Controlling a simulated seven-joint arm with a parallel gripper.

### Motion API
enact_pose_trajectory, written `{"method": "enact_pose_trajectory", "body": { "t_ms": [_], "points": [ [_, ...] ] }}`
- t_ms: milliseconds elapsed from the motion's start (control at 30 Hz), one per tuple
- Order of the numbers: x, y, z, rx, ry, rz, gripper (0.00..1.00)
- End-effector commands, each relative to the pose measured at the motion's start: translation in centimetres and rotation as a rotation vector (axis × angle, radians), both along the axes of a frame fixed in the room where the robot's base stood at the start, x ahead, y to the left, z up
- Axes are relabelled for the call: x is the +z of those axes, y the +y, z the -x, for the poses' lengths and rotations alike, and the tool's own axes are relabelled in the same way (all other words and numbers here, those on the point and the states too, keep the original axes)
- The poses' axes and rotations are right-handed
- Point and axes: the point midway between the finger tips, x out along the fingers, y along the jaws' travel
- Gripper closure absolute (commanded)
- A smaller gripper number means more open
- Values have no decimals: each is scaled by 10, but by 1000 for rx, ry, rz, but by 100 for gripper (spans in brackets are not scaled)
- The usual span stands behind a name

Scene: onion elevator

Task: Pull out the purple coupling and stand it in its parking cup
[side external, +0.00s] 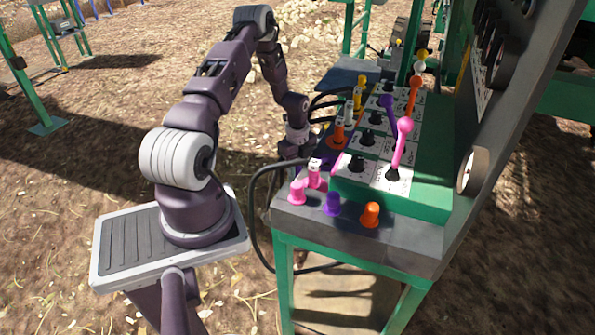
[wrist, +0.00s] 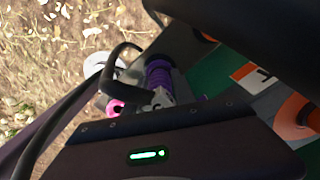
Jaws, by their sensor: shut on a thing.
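The purple coupling (wrist: 158,78) shows in the wrist view as a ribbed purple cylinder with a black hose beside it. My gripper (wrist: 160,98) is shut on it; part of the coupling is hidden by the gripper. In the side view my gripper (side external: 300,148) is at the left edge of the bench, behind the pink fittings. There the coupling is small and partly hidden, so I cannot tell whether it is still seated. The purple parking cup (side external: 332,204) stands at the bench's front edge, between a pink cup (side external: 297,192) and an orange cup (side external: 371,214).
A pink coupling (side external: 314,175) stands just behind the pink cup. Black hoses (side external: 262,185) loop beside the bench. Orange (side external: 338,135) and yellow fittings stand farther back. Levers with pink (side external: 404,125), purple (side external: 386,101) and orange handles rise from the green valve box (side external: 425,195).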

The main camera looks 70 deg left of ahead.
Motion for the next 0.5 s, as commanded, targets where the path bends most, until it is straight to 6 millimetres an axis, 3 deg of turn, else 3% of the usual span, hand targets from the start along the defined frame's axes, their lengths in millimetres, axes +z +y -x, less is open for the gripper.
{"method": "enact_pose_trajectory", "body": {
  "t_ms": [233,267,300,400,500],
  "points": [
    [0,0,0,0,0,0,100],
    [0,0,0,0,0,0,66],
    [0,0,0,0,0,0,59],
    [0,0,0,0,0,0,43],
    [0,0,0,0,0,0,43]
  ]
}}
